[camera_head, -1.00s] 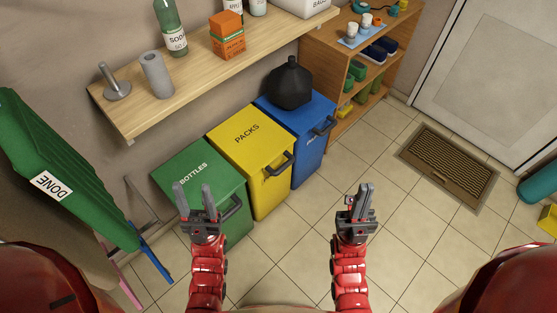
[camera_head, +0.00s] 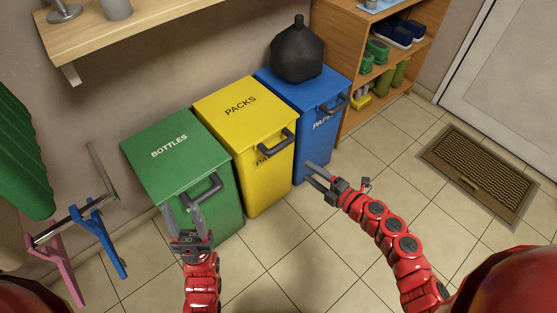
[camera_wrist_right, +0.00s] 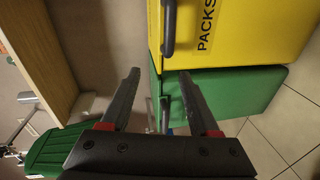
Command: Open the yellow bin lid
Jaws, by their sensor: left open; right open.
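The yellow bin (camera_head: 268,190) stands between the green and blue bins. Its lid (camera_head: 243,103), marked PACKS, is shut, with a dark handle (camera_head: 278,143) at its front edge. In the right wrist view the yellow bin (camera_wrist_right: 255,25) is at the top right, with its dark handle (camera_wrist_right: 168,28) at its left side. My right gripper (camera_head: 318,176) is open and empty, in front of the bins, to the right of and lower than the yellow bin's handle. My left gripper (camera_head: 183,214) is open and empty in front of the green bin.
The green bin (camera_head: 170,150) marked BOTTLES has a handle. A black container (camera_head: 297,52) sits on the blue bin (camera_head: 315,125). A shelf unit (camera_head: 345,60) stands at the right and a wall shelf (camera_head: 130,30) above. A doormat (camera_head: 482,172) lies on the open tiled floor.

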